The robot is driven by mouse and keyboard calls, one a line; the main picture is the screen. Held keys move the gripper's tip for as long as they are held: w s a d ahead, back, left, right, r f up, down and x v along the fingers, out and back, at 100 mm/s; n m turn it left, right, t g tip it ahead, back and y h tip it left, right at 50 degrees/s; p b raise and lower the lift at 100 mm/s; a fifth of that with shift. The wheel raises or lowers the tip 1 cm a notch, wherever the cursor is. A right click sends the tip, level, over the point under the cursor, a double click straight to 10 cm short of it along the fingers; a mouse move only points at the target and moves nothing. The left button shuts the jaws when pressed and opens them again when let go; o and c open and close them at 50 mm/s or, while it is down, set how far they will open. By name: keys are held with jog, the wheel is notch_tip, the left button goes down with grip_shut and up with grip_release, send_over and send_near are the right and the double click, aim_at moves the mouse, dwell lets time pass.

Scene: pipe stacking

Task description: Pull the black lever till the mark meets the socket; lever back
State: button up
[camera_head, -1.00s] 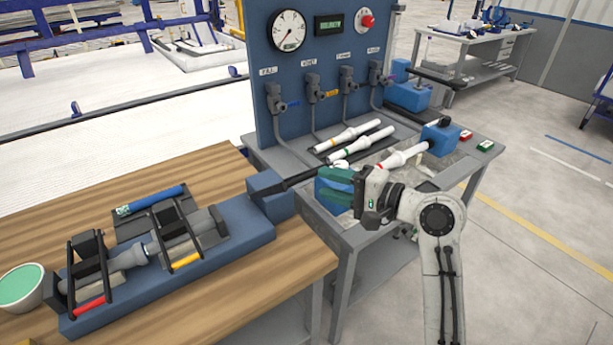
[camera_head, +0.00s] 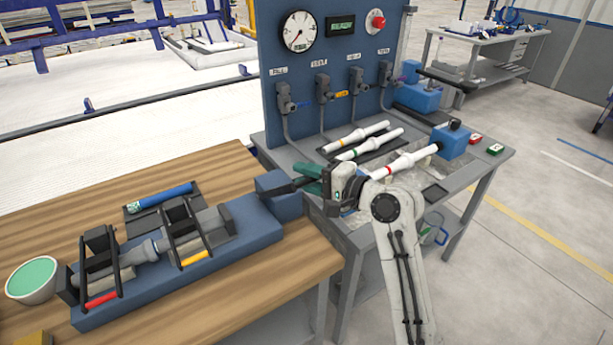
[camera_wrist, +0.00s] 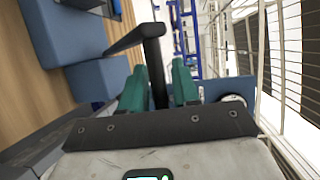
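The black lever (camera_wrist: 153,42) reaches out from the blue block (camera_head: 279,187) at the right end of the blue clamp bed (camera_head: 240,238). My gripper (camera_head: 308,181), with green fingers, is at the lever's outer end. In the wrist view the lever's upright grip stands between the two fingers (camera_wrist: 159,80), which are apart with narrow gaps beside it. In the bed, grey pipe parts (camera_head: 148,250) lie under a red-handled clamp (camera_head: 101,300) and a yellow-handled clamp (camera_head: 195,258). The mark and the socket edge are too small to make out.
A green-filled bowl (camera_head: 33,280) and a blue tube (camera_head: 160,197) are on the wooden table (camera_head: 215,300). The grey bench (camera_head: 482,160) holds white pipes (camera_head: 370,143), one in a blue holder (camera_head: 450,140). A gauge panel (camera_head: 335,65) stands behind.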

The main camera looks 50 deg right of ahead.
grip_shut()
jog(key=shift+r, duration=0.1)
dwell(0.3)
